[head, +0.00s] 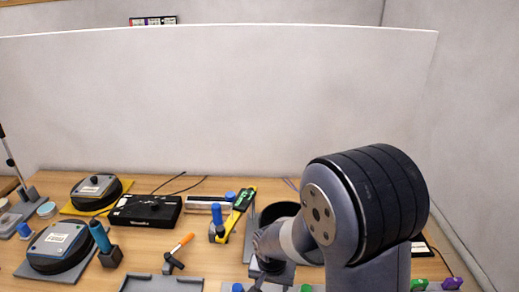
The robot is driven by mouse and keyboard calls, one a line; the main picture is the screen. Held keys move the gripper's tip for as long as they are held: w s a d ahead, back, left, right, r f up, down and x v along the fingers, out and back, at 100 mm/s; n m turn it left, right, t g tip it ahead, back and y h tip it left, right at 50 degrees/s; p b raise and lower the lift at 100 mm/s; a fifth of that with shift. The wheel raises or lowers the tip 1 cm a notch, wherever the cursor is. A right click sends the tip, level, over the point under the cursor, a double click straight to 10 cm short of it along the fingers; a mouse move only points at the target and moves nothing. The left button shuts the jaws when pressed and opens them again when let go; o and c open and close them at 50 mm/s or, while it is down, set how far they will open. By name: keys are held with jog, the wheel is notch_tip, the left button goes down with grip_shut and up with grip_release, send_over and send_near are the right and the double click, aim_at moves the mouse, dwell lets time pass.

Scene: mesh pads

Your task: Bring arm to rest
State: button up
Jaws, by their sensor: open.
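My arm rises at the right of the head view, with a large dark ribbed joint near the camera. Its grey forearm reaches left and down over the table. My gripper (261,266) is at its far end, small and partly lost against dark things near the front of the table. It is open, and I see nothing held in it. Its fingertips are hard to make out.
On the wooden table (205,258) stand two round pads (95,188) (62,243), a black box (146,210), a blue-handled tool (100,236), an orange-tipped tool (180,246) and a yellow-green level (236,212). A dark cylinder (276,211) is behind my forearm. A pale panel (220,100) closes the back.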

notch_tip(320, 180, down, 3)
jog(key=shift+r, duration=0.35)
dwell(0.4)
